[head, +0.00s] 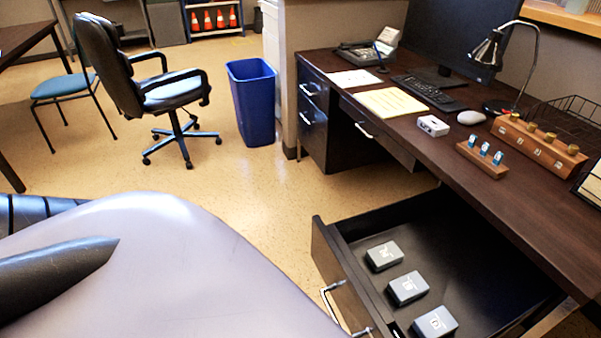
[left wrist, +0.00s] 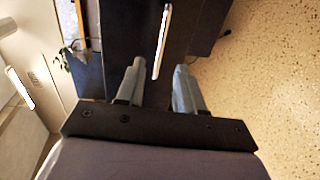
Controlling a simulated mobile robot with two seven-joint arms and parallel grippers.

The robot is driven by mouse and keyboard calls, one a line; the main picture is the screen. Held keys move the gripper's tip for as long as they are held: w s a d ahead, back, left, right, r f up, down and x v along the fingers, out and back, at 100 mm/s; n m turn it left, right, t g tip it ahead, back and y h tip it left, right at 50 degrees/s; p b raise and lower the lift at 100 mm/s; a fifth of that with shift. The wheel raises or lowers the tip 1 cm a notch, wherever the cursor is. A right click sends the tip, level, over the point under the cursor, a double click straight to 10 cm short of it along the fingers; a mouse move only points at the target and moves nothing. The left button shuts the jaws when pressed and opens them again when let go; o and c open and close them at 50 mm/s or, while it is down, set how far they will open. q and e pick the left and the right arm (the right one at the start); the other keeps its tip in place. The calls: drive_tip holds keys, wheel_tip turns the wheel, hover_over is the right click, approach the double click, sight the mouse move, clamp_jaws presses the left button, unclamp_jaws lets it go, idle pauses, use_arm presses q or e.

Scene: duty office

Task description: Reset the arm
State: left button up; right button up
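My left gripper (left wrist: 158,82) shows in the left wrist view with its two fingers apart and nothing between them that I can see held. A pale bar handle (left wrist: 161,42) on a dark front lies beyond the fingertips; I cannot tell how far off. In the head view a large pale part of my own body fills the lower left, and neither gripper shows there. My right gripper is in neither view.
An open drawer (head: 470,238) with three grey boxes (head: 408,288) juts out below the dark desk (head: 480,150). A blue bin (head: 252,102) and an office chair (head: 150,85) stand on the floor.

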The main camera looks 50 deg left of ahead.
use_arm(q)
drive_tip(key=shift+d, duration=0.15)
idle(0.3)
drive_tip(key=w+d+r+m+g+h, duration=0.15)
drive_tip(key=d+m+g, duration=0.25)
drive_tip(key=d+m, duration=0.4)
drive_tip(key=s+a+r+m+g+y, duration=0.5)
drive_tip(key=a+m+g+y, duration=0.1)
drive_tip(key=m+g+y, duration=0.15)
drive_tip(key=w+d+r+t+h+p, duration=0.1)
drive_tip(key=w+d+t+h+p, duration=0.1)
drive_tip(key=w+t+p, duration=0.4)
drive_tip(key=d+m+t+p, duration=0.1)
drive_tip(key=p, duration=0.3)
drive_tip(key=shift+w+r+h+p, duration=0.2)
drive_tip(key=shift+r+h+p, duration=0.15)
drive_tip(key=shift+r+h, duration=0.05)
